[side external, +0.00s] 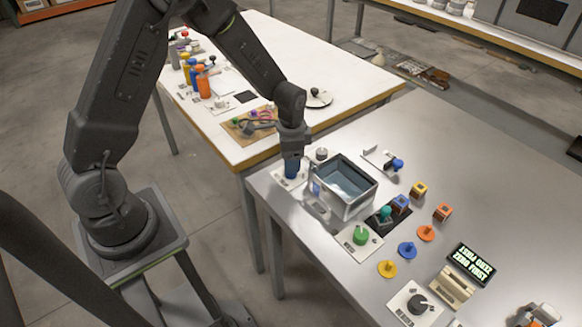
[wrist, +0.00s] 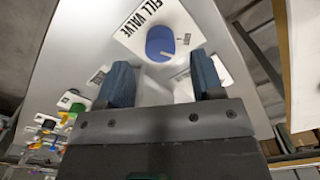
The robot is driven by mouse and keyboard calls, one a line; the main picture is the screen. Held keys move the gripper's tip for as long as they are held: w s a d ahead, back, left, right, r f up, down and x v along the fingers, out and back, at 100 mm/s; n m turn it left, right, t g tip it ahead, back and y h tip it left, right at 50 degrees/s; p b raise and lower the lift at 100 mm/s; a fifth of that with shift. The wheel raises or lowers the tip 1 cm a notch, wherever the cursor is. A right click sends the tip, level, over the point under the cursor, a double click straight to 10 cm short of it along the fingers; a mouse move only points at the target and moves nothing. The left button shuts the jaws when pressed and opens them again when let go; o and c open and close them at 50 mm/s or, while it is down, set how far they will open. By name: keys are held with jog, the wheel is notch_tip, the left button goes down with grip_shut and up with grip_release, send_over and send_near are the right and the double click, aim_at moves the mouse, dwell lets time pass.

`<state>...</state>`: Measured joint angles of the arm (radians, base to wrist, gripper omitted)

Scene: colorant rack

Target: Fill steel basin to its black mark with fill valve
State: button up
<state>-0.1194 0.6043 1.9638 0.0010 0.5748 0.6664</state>
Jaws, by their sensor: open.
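The fill valve is a blue knob (wrist: 160,43) on a white plate lettered FILL VALVE (wrist: 150,14). In the wrist view the knob lies just ahead of and between my open fingers (wrist: 163,72), with no clear contact. In the side view my gripper (side external: 291,160) points down over the valve's white plate (side external: 283,183) at the table's left corner, and it hides most of the knob. The steel basin (side external: 368,189) stands right of the valve, open at the top, with a bluish, water-like surface inside. I cannot make out its black mark or the exact level.
A green knob (side external: 361,236) stands in front of the basin. Yellow, blue and orange knobs, small coloured blocks, a dark dial (side external: 417,304) and a lit display (side external: 471,264) stand to the right. A white table (side external: 350,85) with bottles is behind. The grey table's far right is mostly clear.

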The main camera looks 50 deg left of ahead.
jog(key=shift+f, duration=2.05)
jog(key=shift+c, duration=0.2)
